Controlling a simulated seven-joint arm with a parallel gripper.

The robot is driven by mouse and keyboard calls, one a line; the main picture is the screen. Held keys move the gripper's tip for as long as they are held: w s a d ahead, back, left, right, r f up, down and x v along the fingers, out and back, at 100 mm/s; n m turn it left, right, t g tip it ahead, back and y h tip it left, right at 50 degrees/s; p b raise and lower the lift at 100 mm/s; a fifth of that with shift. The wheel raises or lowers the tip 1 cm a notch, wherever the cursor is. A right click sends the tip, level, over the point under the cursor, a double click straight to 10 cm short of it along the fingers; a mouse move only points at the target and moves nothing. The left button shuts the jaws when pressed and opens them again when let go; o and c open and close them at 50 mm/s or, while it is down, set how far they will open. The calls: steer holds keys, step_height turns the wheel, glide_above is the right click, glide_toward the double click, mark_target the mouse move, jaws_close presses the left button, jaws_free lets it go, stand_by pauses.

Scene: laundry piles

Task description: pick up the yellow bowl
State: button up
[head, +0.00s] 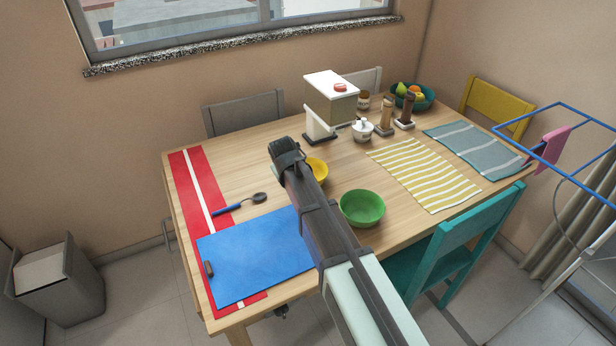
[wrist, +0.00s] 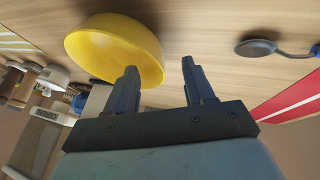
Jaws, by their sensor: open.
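The yellow bowl (head: 318,168) sits on the wooden table, partly hidden behind my arm in the head view. In the wrist view the yellow bowl (wrist: 115,48) fills the upper left, beside and partly behind the left finger. In the head view my gripper's fingertips are hidden by the end of the arm. I cannot tell whether the left finger touches the bowl.
A green bowl (head: 362,208) stands right of my arm. A ladle (head: 240,204) lies left, near a red striped runner (head: 190,180) and blue board (head: 255,256). Striped cloths (head: 424,173) lie right.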

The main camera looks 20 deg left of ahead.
steer(key=shift+x, duration=2.25)
steer(key=shift+w+d+r, duration=0.1)
steer(key=shift+w+d, duration=0.05)
steer(key=shift+w, duration=0.05)
steer(key=shift+c, duration=0.5)
jaws_close()
